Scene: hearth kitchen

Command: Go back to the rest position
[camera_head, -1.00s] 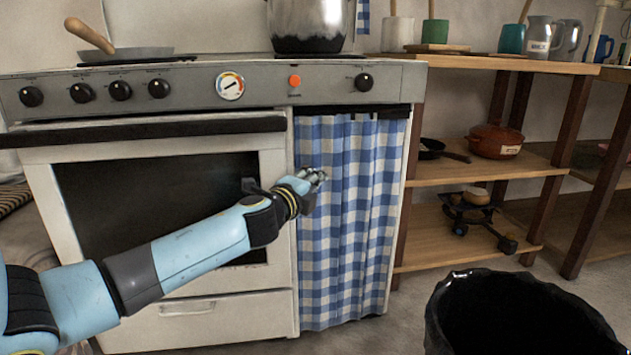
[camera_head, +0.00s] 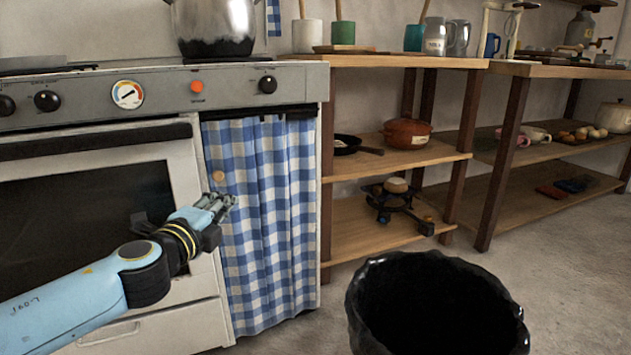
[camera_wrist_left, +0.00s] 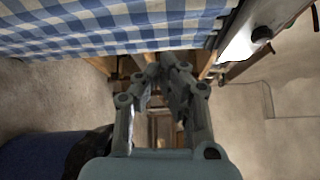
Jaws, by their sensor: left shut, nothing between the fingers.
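My left arm reaches in from the left in the head view. Its gripper (camera_head: 226,200) is in front of the blue checked curtain (camera_head: 262,230) of the stove cabinet. In the left wrist view the fingers of this gripper (camera_wrist_left: 163,66) come together at the tips with nothing held, and the curtain (camera_wrist_left: 120,22) hangs close by them. I cannot tell whether the fingers touch the cloth. My right gripper is not in view.
The white stove (camera_head: 95,235) fills the left, with a pot (camera_head: 213,28) on top. A black bin (camera_head: 435,310) stands in front at the lower right. Wooden shelves (camera_head: 365,240) hold a red-brown pot (camera_head: 407,133). The floor (camera_head: 570,290) at right is clear.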

